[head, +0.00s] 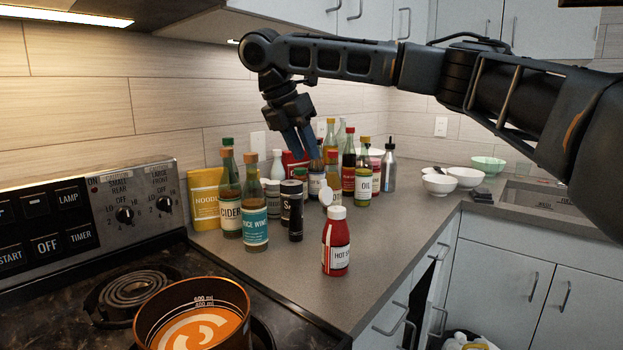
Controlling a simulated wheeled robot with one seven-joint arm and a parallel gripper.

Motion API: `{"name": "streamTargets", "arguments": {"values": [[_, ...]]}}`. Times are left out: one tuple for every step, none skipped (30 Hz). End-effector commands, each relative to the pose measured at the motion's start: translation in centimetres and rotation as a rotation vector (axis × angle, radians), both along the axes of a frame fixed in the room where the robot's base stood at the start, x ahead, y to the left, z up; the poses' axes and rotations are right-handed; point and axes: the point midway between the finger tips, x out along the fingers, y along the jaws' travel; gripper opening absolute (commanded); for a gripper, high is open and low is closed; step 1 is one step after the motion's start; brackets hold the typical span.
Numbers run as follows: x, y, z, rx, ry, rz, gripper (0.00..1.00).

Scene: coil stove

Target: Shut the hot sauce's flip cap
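The hot sauce (336,247) is a red bottle with a white label and white cap. It stands upright on the counter near its front edge, apart from the other bottles. Its round white flip lid (326,196) is raised, up and to the left of the cap base (337,212), so the cap is open. My gripper (309,156) points down, above and behind the hot sauce in the picture, in front of the back bottles. It touches no part of the hot sauce. Its two fingers are close together, and I cannot tell how far apart they are.
Several bottles and jars crowd behind, including rice wine (255,215), cider (229,197), a black shaker (291,212) and oil (363,180). The stove with a pot (243,310) is at left. Bowls (467,176) stand back right. The counter right of the hot sauce is clear.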

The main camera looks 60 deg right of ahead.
Motion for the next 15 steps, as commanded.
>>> {"name": "streamTargets", "arguments": {"values": [[-0.6,-0.3,0.3,0.0,0.012,-0.016,0.32],[-0.8,-0.4,0.3,0.001,0.017,-0.023,0.32],[-1.0,-0.6,0.2,0.002,0.021,-0.029,0.32],[-1.1,-0.6,0.0,0.003,0.023,-0.031,0.32],[-1.2,-0.7,-0.2,0.004,0.024,-0.031,0.32],[-1.3,-0.8,-0.6,0.005,0.023,-0.03,0.32],[-1.4,-0.9,-1.0,0.006,0.023,-0.03,0.32],[-1.5,-1.0,-1.4,0.006,0.022,-0.029,0.32],[-1.6,-1.2,-2.0,0.006,0.022,-0.029,0.32],[-1.7,-1.4,-2.4,0.006,0.022,-0.029,0.32],[-1.9,-1.6,-2.7,0.004,0.022,-0.029,0.32],[-2.0,-1.8,-3.3,0.003,0.023,-0.029,0.32],[-2.1,-2.0,-3.7,0.003,0.022,-0.029,0.32],[-2.3,-2.1,-4.1,0.003,0.022,-0.028,0.32],[-2.4,-2.3,-4.6,0.003,0.022,-0.028,0.32]]}}
